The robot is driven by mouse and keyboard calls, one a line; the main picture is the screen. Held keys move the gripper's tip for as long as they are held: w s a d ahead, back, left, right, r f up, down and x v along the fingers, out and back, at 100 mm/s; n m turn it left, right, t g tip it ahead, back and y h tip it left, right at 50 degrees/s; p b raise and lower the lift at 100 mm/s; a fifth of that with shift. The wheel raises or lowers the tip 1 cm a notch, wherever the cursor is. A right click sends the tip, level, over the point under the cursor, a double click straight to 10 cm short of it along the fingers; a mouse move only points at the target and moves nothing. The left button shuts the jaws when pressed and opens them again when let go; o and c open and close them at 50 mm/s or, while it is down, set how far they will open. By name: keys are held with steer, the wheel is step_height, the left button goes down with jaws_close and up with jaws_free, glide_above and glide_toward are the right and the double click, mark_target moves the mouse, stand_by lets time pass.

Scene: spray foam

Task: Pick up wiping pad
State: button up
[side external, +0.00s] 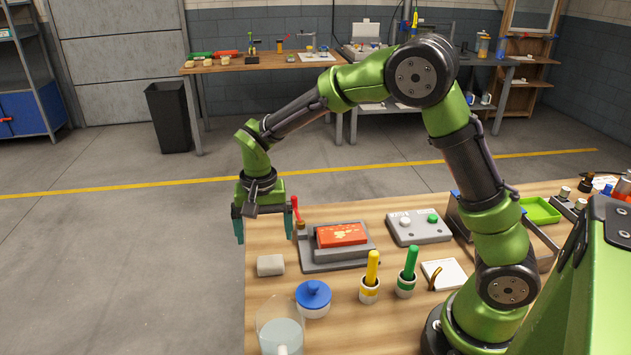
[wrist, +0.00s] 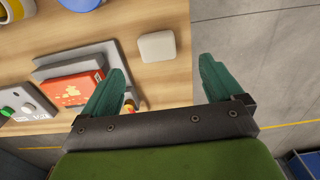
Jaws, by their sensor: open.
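The wiping pad seems to be the small pale grey block (side external: 270,265) with rounded corners, lying flat near the left edge of the wooden table. It also shows in the wrist view (wrist: 157,46), ahead of the space between my fingertips. My gripper (side external: 265,230) is open and empty, with its green fingers pointing down. It hangs above the table's left edge, apart from the pad. In the wrist view my gripper (wrist: 163,70) has its two fingers spread wider than the pad.
A grey fixture (side external: 358,262) with a red block (side external: 341,234) stands right of the pad, close to a red-handled tool (side external: 296,212). A blue-lidded jar (side external: 313,297), a clear beaker (side external: 281,335) and yellow (side external: 371,270) and green (side external: 409,265) handled tools stand nearer the camera. Bare wood surrounds the pad.

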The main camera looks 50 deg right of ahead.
mark_target(270, 260)
step_height(270, 260, down, 3)
steer(key=shift+d+f, duration=0.2)
steer(key=shift+f, duration=1.15)
steer(key=shift+d+f, duration=0.15)
steer(key=shift+f, duration=1.15)
steer(key=c, duration=1.1)
